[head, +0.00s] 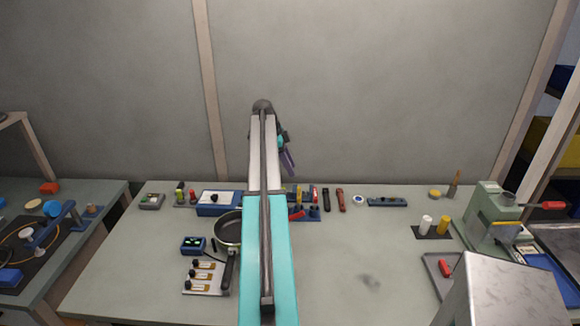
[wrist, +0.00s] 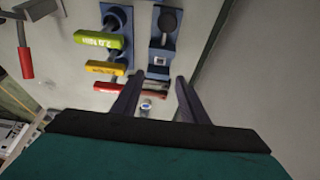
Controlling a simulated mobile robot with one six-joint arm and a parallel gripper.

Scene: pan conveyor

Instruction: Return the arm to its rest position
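My arm (head: 265,230) stretches forward over the middle of the workbench, with its elbow raised in front of the back wall. My gripper (wrist: 158,77) is open, with its two dark fingers apart and nothing held between them in the wrist view. In the head view the dark purple fingers of my gripper (head: 289,160) show just right of the arm, above the back of the bench. The arm hides part of the bench below it.
A dark pan (head: 229,231) lies on the workbench (head: 340,285) just left of my arm. Small tools line the back edge, including a red-handled one (head: 341,200). A green machine (head: 490,215) stands at the right. The bench's centre right is clear.

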